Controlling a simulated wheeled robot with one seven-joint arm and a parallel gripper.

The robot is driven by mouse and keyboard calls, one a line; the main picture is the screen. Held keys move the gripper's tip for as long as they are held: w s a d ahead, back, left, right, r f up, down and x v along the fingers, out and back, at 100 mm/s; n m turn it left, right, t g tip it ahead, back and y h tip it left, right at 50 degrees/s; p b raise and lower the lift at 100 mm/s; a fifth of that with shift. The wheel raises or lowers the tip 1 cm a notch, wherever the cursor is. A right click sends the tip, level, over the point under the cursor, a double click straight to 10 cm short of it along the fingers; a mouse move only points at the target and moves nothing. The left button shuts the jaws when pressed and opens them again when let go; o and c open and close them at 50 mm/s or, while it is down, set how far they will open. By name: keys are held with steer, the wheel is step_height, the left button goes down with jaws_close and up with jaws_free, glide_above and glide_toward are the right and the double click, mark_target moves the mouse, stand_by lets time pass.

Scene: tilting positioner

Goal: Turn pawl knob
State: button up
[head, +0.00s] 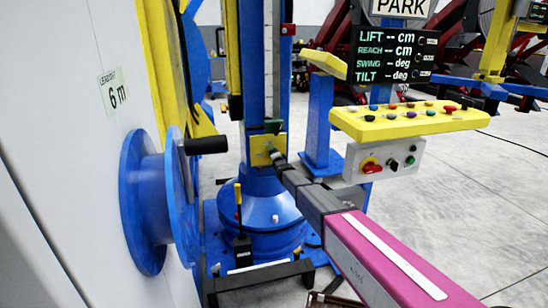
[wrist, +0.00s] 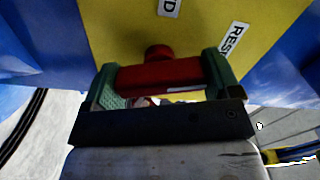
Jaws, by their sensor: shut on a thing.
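The pawl knob (wrist: 158,78) is a red bar with a round red hub behind it, set on a yellow plate (wrist: 125,25) in the wrist view. My gripper (wrist: 162,72) is shut on it, with a green finger pad at each end of the bar. The bar lies nearly level in that view. In the head view my gripper (head: 274,138) reaches the yellow plate (head: 259,157) on the blue column; the knob is mostly hidden there. Two white labels are on the plate, one ending in "D" and one starting "RES", both partly cut off.
A blue spool-like wheel with a black-handled crank (head: 206,146) stands at left. A yellow-handled lever (head: 238,195) rises below the plate. A yellow button console (head: 405,121) with a grey switch box (head: 383,161) stands close to the right of my arm. Open floor lies farther right.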

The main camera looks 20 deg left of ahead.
steer(key=o, duration=0.8)
steer(key=v, duration=1.1)
steer(key=shift+a, duration=0.1)
